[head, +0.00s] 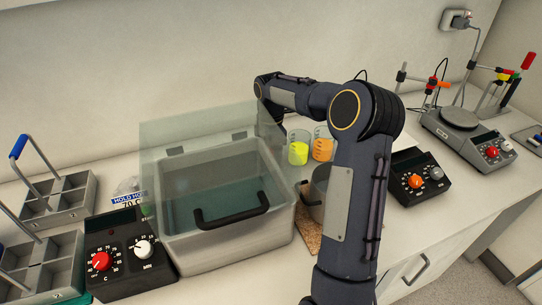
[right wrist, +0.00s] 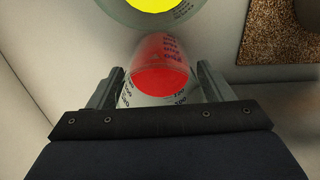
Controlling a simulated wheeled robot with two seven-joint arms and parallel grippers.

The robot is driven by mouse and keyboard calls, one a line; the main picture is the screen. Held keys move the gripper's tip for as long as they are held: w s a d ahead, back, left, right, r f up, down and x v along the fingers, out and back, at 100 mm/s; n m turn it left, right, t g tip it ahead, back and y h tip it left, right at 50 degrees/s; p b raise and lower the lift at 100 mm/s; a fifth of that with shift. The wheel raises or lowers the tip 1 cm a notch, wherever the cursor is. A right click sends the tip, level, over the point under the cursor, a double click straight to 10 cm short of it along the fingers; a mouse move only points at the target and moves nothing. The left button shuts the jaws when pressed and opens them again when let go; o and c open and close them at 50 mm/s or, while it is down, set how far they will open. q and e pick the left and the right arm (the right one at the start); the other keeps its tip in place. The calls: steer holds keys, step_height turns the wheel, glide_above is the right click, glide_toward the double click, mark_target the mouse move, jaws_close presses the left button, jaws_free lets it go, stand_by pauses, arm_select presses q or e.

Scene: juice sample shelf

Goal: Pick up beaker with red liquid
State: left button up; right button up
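The beaker with red liquid (right wrist: 162,72) is in the middle of the right wrist view, between the two fingers of my right gripper (right wrist: 160,82). The fingers stand apart on either side, with narrow gaps visible beside the glass, so the gripper looks open around it. In the head view my right arm reaches behind the water bath's clear lid; the gripper and the red beaker are hidden there. My left gripper is in neither view.
A beaker with yellow liquid (head: 299,150) and one with orange liquid (head: 322,147) stand close by. The water bath (head: 218,240) with its raised lid (head: 190,130) is in front. A metal pot (head: 317,193) stands right of it. The wall is close behind.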

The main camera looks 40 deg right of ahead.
steer(key=c, duration=0.7)
steer(key=shift+c, duration=0.9)
steer(key=shift+r, duration=0.15)
